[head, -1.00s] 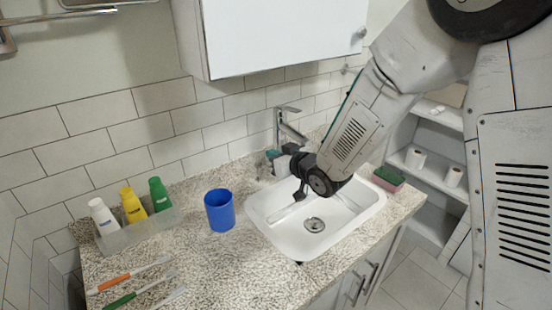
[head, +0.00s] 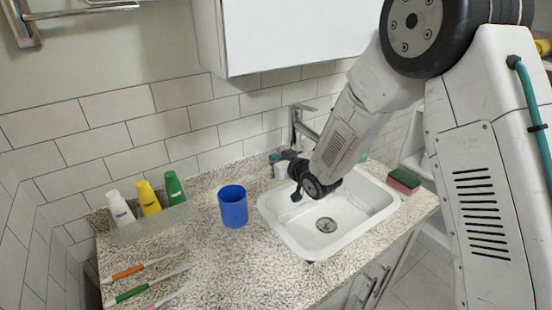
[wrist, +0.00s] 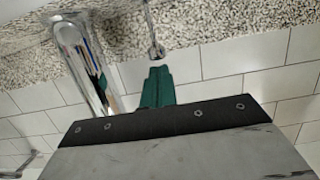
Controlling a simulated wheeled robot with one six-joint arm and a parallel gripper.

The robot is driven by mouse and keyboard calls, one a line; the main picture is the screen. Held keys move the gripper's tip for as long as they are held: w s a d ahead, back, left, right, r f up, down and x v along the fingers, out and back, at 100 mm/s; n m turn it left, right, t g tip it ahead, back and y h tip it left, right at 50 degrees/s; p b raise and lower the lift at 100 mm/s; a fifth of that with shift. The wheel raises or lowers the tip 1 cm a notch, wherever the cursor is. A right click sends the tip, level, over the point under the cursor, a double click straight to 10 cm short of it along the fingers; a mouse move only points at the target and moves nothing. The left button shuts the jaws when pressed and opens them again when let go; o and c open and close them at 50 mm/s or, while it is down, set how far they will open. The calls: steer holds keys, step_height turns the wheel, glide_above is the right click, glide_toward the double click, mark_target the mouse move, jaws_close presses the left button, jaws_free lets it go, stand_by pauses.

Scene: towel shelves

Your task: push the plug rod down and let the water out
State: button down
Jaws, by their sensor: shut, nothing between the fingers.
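The plug rod (wrist: 156,48) is a thin metal rod with a small knob, seen in the wrist view beside the chrome faucet (wrist: 85,62). That view is upside down, with the counter at the top. My gripper (wrist: 157,70) has its green fingers shut and empty, tips very close to the knob and in line with it; I cannot tell whether they touch. In the head view my gripper (head: 274,157) is at the back of the sink, by the faucet (head: 297,122), and the rod cannot be made out. The white sink (head: 285,232) has a round drain plug (head: 326,225).
A blue cup (head: 233,207) stands left of the sink. Farther left are a bottle tray (head: 150,226) and several toothbrushes (head: 145,288). A sponge (head: 403,181) lies right of the sink. A white cabinet (head: 295,35) hangs above; the tiled wall is behind.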

steer(key=shift+f, duration=1.55)
